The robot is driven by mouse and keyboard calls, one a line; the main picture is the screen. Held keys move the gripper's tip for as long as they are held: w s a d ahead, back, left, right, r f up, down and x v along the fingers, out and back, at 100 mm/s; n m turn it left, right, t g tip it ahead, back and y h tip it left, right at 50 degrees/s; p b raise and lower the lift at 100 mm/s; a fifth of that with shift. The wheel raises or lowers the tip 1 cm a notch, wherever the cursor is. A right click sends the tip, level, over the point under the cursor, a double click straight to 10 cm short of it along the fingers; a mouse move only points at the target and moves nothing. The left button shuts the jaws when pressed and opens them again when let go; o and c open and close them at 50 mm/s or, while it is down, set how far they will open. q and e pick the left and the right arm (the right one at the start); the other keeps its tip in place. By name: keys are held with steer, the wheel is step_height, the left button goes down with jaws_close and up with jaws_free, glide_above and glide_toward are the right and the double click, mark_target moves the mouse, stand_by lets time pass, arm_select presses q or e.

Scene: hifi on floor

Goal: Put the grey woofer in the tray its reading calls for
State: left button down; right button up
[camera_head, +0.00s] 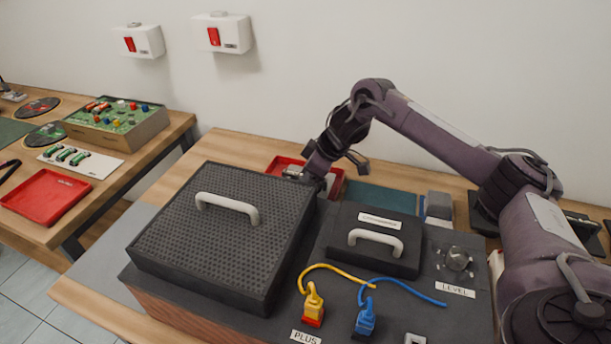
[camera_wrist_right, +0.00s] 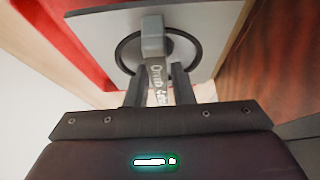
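My right gripper (camera_wrist_right: 158,72) is low behind the speaker box, at the back red tray (camera_head: 336,183). In the right wrist view, a grey plate with a dark ring (camera_wrist_right: 198,42) and a grey block lies just past the fingertips; it looks like the grey woofer. A narrow strip with partly readable lettering, perhaps "Ohm", shows between the fingers. They stand slightly apart, and I cannot tell whether they pinch anything. In the head view the arm hides most of this, with a small pale grey part (camera_head: 292,172) showing. My left gripper is not in view.
The dark perforated speaker panel (camera_head: 225,232) with a handle, a smaller handled lid (camera_head: 374,240), and yellow (camera_head: 313,305) and blue (camera_head: 365,318) plugs are in front. Another red tray (camera_head: 47,197) and a green circuit board (camera_head: 115,116) are on the left table.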

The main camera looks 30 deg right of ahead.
steer(key=shift+o, duration=1.2)
steer(key=shift+r, duration=0.15)
